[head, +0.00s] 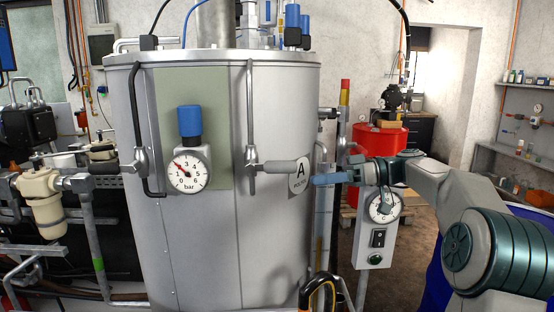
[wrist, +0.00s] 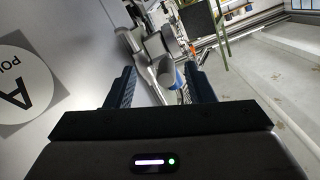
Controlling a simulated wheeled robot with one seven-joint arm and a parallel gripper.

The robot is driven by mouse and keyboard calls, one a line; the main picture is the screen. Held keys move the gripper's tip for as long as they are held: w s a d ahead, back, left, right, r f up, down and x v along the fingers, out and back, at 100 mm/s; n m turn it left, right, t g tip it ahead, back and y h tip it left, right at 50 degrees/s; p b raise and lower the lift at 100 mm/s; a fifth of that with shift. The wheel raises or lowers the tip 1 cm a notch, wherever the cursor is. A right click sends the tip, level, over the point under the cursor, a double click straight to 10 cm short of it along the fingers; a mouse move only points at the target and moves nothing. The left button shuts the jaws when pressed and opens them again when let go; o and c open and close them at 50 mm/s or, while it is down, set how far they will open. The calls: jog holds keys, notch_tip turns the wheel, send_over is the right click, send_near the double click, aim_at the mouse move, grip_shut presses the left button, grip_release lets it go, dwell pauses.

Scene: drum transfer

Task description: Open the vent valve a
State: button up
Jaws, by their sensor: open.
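The vent valve a (head: 252,164) is a grey valve on a vertical pipe on the front of the steel tank (head: 275,230). In the wrist view, my gripper (wrist: 161,75) is open, with a finger on each side of the grey valve parts (wrist: 152,45) further ahead. I see nothing gripped.
A pressure gauge (head: 188,172) with a blue top is on the tank, left of the valve. A grey panel (head: 376,240) with a dial and switch stands right of the tank. A red drum (head: 380,142) is behind my arm.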

notch_tip(320, 180, up, 2)
jog(key=d+n+y, duration=0.1)
jog(key=d+n, duration=0.1)
jog(key=d, duration=0.1)
jog(key=p, duration=0.4)
send_near(267, 167)
jog(key=a, duration=0.2)
jog(key=w+a, duration=0.1)
jog(key=a, duration=0.2)
jog(key=a+f, duration=0.1)
jog(key=a, duration=0.2)
jog(key=shift+w, duration=0.2)
jog(key=shift+c, duration=0.3)
jog(key=shift+d+r, duration=0.1)
grip_shut()
